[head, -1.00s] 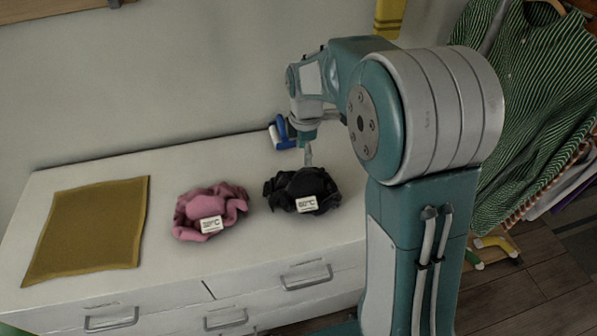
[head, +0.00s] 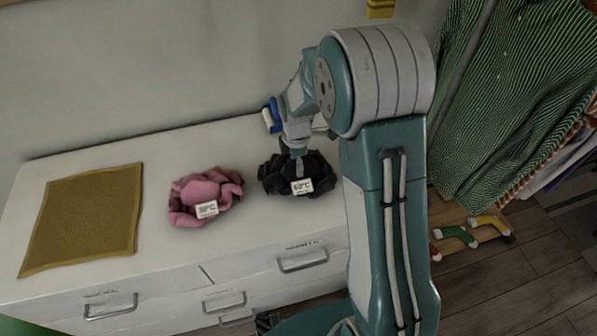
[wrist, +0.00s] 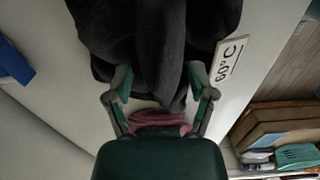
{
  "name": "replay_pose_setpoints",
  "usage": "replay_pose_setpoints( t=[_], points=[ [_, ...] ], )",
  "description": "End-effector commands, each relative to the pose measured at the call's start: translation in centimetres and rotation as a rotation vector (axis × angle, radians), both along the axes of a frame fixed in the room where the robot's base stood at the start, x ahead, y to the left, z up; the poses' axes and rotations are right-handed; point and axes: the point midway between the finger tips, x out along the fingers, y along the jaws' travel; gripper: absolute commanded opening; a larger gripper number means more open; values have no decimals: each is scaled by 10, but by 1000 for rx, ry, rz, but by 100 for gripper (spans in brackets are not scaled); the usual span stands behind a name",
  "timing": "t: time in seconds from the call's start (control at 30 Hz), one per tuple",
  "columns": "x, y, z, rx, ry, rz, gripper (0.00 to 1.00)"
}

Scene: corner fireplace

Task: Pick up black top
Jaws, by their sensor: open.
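The black top (head: 312,174) lies crumpled on the white dresser top, with a white 60°C tag (head: 302,187) on its front. In the head view my gripper (head: 299,160) is over the black top, its tips partly lost against the dark cloth. In the wrist view my gripper (wrist: 160,100) is open, one finger on each side of a dark fold of the black top (wrist: 155,45). The fingers are not closed on the cloth. The tag also shows at the right of the wrist view (wrist: 229,59).
A pink top (head: 190,190) with its own tag lies left of the black one. A mustard cloth (head: 85,218) lies flat at the far left of the dresser (head: 150,255). A blue-and-white object (head: 271,116) stands behind the black top. Striped clothes (head: 520,110) hang at the right.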

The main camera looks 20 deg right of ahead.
Motion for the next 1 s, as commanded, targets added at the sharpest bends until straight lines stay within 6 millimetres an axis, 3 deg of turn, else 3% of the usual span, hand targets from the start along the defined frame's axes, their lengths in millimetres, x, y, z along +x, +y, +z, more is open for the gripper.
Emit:
replay_pose_setpoints(
  t=[0.2,0.23,0.3,0.4,0.8,1.0],
  points=[
    [0,0,-2,0,-1,-1,71],
    [0,0,-2,0,-1,-1,67],
    [0,0,-2,0,-1,-1,36],
    [0,0,-2,0,-1,-1,0],
    [0,0,-1,0,0,-1,0],
    [1,0,15,0,-3,-1,0]
  ],
)
